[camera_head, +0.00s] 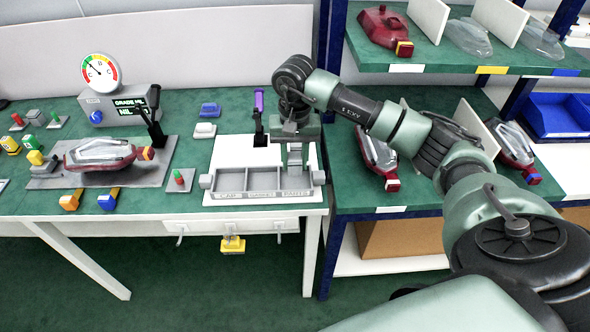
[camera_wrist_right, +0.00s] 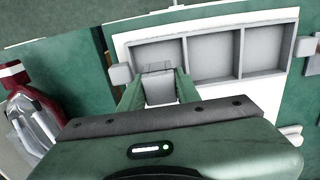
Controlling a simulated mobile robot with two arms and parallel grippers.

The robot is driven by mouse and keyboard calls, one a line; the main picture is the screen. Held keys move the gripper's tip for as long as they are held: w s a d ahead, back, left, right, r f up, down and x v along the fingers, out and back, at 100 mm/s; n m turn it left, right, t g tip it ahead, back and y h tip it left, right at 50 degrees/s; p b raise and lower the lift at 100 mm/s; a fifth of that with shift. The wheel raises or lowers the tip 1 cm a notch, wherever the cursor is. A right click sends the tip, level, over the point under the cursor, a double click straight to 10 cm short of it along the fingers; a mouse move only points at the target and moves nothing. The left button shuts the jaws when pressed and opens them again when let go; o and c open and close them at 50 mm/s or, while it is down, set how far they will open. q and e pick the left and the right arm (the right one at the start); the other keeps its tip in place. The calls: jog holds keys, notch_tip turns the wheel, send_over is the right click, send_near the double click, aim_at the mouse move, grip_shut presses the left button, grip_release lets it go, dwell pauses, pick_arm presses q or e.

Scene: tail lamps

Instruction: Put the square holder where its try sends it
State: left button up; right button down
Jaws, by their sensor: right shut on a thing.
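My right gripper (camera_head: 294,160) is at the right end of the grey three-part tray (camera_head: 247,195), pointing down. In the right wrist view its two green fingers (camera_wrist_right: 161,92) are shut on a small pale grey, squarish block (camera_wrist_right: 160,90), which I take for the square holder. The block is at the edge of the tray's end compartment; I cannot tell whether it touches the tray (camera_wrist_right: 238,50). The tray's front carries labels, one reading CAP and the right one PARTS. A grade tester (camera_head: 117,103) with a round dial (camera_head: 100,72) and lit display stands at the back left. My left gripper is not in view.
A red and clear tail lamp (camera_head: 98,154) lies on a grey fixture plate. Blue (camera_head: 210,109) and white (camera_head: 205,130) holders lie left of the tray. A yellow holder (camera_head: 233,245) hangs below the table front. Shelves with lamps and white dividers stand at right.

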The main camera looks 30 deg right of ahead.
aim_at(295, 182)
notch_tip(295, 182, down, 4)
jog(key=shift+s+f, duration=0.1)
jog(key=shift+f, duration=0.15)
jog(key=c, duration=1.3)
grip_release()
jog(key=shift+r+p, duration=0.2)
jog(key=shift+p, duration=0.1)
jog(key=shift+r, duration=0.4)
notch_tip(295, 182, up, 11)
jog(key=shift+r+b, duration=0.1)
jog(key=shift+b, duration=0.9)
